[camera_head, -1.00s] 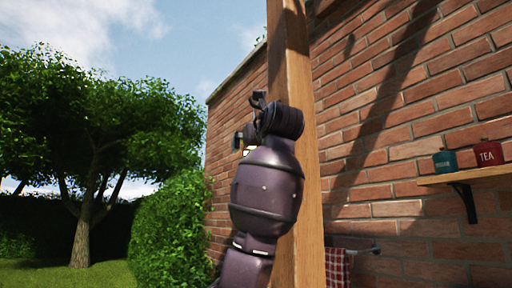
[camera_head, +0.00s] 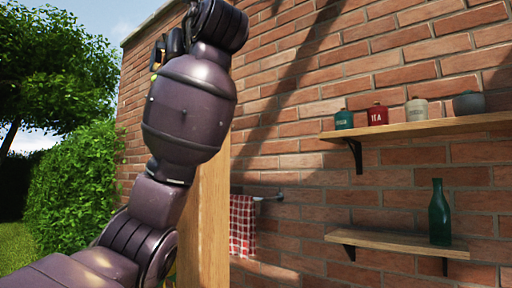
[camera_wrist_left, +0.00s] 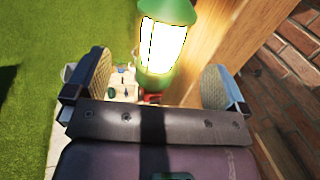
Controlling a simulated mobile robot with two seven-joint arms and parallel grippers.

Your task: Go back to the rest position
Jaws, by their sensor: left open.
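My left arm is raised in the head view, in front of a wooden post (camera_head: 214,215). My left gripper (camera_head: 166,50) shows only in part there, at the top left beyond the wrist. In the left wrist view my left gripper (camera_wrist_left: 158,78) is open, its two padded fingers wide apart. A lit green lantern (camera_wrist_left: 163,45) with a glowing pane shows between and beyond the fingers, beside the post. I see no finger touching it. My right gripper is in neither view.
A brick wall (camera_head: 290,120) carries an upper shelf (camera_head: 430,128) with several pots and a lower shelf (camera_head: 385,243) with a green bottle (camera_head: 439,212). A checked towel (camera_head: 243,225) hangs from a rail. A hedge (camera_head: 85,190) stands at left. Lawn (camera_wrist_left: 40,60) lies below.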

